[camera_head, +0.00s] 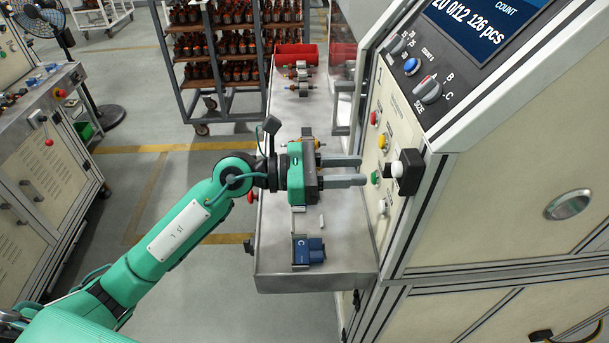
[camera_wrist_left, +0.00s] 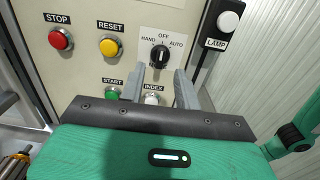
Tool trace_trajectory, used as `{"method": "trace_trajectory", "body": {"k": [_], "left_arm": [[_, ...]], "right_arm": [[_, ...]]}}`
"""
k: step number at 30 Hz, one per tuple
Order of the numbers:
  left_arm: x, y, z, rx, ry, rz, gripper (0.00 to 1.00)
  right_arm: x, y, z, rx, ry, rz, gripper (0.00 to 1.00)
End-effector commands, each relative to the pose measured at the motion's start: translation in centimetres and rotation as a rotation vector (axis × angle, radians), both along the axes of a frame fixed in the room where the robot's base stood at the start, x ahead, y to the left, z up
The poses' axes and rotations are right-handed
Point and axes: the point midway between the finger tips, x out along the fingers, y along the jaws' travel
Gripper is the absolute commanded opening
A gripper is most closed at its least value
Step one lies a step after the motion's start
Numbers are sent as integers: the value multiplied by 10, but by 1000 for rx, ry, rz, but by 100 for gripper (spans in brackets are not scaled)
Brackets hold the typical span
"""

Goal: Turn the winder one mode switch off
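The mode switch (camera_wrist_left: 159,56) is a black round knob on a cream panel in the left wrist view, with HAND, OFF and AUTO printed around it. Its pointer seems roughly upright, but its exact setting is hard to tell. In the head view I cannot make the switch out clearly near the fingertips and lamp box. My left gripper (camera_head: 355,170) points at the panel, its two grey fingers apart and empty. In the left wrist view the fingertips (camera_wrist_left: 159,71) lie either side of and slightly below the knob. Contact is not visible. My right gripper is not in view.
Red STOP (camera_wrist_left: 61,39), yellow RESET (camera_wrist_left: 111,46), green START (camera_wrist_left: 112,93) and a white INDEX button (camera_wrist_left: 152,98) surround the switch. A lamp box (camera_head: 410,172) sticks out beside it. A steel bench (camera_head: 340,225) with a blue block (camera_head: 308,250) lies below the gripper.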

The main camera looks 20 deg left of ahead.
Motion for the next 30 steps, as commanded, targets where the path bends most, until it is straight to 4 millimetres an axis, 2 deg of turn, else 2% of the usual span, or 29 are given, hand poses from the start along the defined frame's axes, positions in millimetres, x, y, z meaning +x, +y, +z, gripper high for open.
{"method": "trace_trajectory", "body": {"k": [1,9,15,20,30], "left_arm": [[-4,11,-6,4,-2,1,33],[-20,61,-6,3,-1,2,33],[-27,84,-3,2,0,0,33],[-30,90,-1,0,-1,0,33],[-30,90,0,0,0,-1,33]], "right_arm": [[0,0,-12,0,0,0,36],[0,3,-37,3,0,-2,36],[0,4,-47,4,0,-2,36],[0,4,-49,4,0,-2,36],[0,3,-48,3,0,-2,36]]}}
